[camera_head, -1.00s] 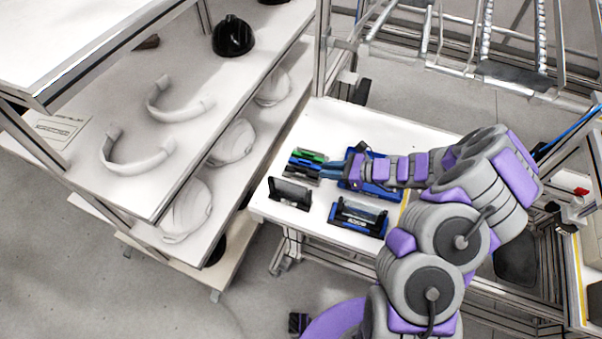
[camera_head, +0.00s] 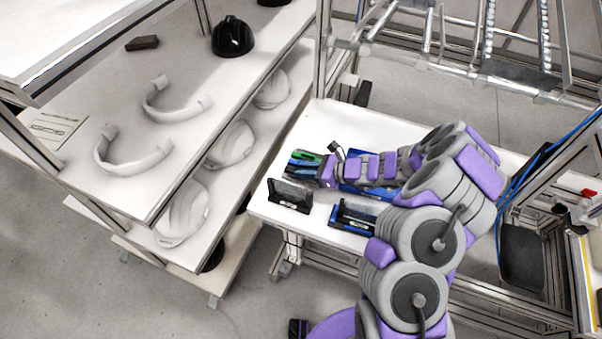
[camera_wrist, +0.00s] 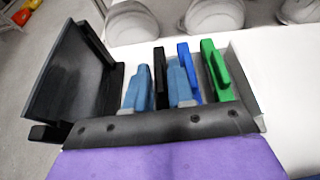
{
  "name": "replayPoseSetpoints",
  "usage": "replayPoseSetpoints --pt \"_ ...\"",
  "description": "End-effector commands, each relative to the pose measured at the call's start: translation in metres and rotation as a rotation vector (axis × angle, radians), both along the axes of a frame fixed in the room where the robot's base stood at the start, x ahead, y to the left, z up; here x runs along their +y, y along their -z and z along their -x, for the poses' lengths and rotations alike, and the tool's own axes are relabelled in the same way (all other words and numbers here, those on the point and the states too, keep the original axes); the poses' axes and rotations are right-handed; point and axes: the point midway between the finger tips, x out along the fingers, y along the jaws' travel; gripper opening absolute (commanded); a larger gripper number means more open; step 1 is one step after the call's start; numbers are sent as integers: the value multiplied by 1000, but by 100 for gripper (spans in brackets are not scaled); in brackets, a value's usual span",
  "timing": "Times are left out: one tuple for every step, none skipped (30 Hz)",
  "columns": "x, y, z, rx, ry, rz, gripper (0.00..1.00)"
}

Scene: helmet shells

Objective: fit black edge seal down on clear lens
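My gripper (camera_head: 305,170) reaches left over the white table, at a small rack of upright coloured strips. In the wrist view its two blue-grey fingers (camera_wrist: 160,88) stand on either side of an upright black strip, which looks like the black edge seal (camera_wrist: 159,66). Almost no gap shows between fingers and strip; whether they grip it is not clear. A blue strip (camera_wrist: 184,58) and a green strip (camera_wrist: 215,70) stand to its right. A dark upright panel in a black holder (camera_wrist: 78,80) is at the left. I cannot make out which panel is the clear lens.
In the head view a black holder (camera_head: 290,196) and a blue-based holder (camera_head: 352,217) stand near the table's front edge. A blue object (camera_head: 352,188) lies under my arm. The shelf at left holds white curved bands (camera_head: 134,158) and a black helmet shell (camera_head: 232,37).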

Motion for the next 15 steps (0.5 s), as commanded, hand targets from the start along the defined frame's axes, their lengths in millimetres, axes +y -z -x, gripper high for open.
replayPoseSetpoints --pt "0 0 0 0 0 0 21" --pt "0 0 0 0 0 0 18" --pt "0 0 0 0 0 0 14" --pt "0 0 0 0 0 0 12" --pt "0 0 0 0 0 0 9" --pt "0 0 0 0 0 0 5" --pt "0 0 0 0 0 0 2" --pt "0 0 0 0 0 0 0" --pt "0 0 0 0 0 1 0" --pt "0 0 0 0 0 1 0" --pt "0 0 0 0 0 1 0" --pt "0 0 0 0 0 1 0" --pt "0 0 0 0 0 1 0" --pt "0 0 0 0 0 1 0" --pt "0 0 0 0 0 1 0"
